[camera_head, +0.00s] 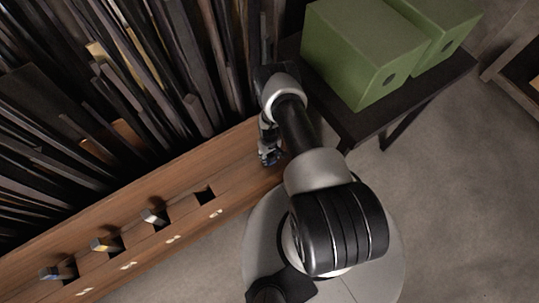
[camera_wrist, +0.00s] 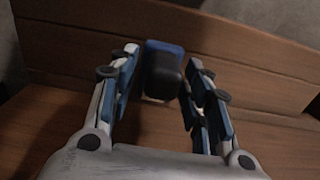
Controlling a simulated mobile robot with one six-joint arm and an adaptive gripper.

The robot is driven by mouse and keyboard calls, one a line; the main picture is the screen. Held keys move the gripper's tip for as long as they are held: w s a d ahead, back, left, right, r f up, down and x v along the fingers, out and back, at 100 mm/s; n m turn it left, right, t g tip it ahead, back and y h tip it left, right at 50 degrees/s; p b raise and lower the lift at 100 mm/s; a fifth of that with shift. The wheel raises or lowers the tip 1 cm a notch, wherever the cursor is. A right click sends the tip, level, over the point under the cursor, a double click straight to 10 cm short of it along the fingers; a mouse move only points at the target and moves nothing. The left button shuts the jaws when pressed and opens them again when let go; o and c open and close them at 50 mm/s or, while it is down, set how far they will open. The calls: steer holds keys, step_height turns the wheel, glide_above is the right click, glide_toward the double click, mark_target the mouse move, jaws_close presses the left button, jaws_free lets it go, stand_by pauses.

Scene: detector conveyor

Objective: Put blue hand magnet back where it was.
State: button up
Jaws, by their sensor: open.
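A blue and black block, which looks like the blue hand magnet (camera_wrist: 163,75), stands between the fingers of my gripper (camera_wrist: 162,62) in the wrist view. The fingers are apart, with a visible gap on each side of the block. Its lower end shows a pale edge near the brown wood. In the head view my gripper (camera_head: 268,155) is low over the right end of the wooden ledge (camera_head: 235,160), and the block there is mostly hidden by it. A dark empty square slot (camera_head: 204,195) lies in the ledge to the left of my gripper.
Further left along the ledge stand a grey-white piece (camera_head: 155,215), a yellow one (camera_head: 103,244) and a bluish-grey one (camera_head: 52,272), each by a dark slot. Dark upright slats rise behind. Green boxes (camera_head: 365,50) sit on a dark table (camera_head: 345,125) at right.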

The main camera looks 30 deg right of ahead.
steer(key=shift+r, duration=0.1)
step_height(320, 180, up, 12)
steer(key=p, duration=0.4)
steer(key=shift+r+p, duration=0.1)
steer(key=shift+p, duration=0.25)
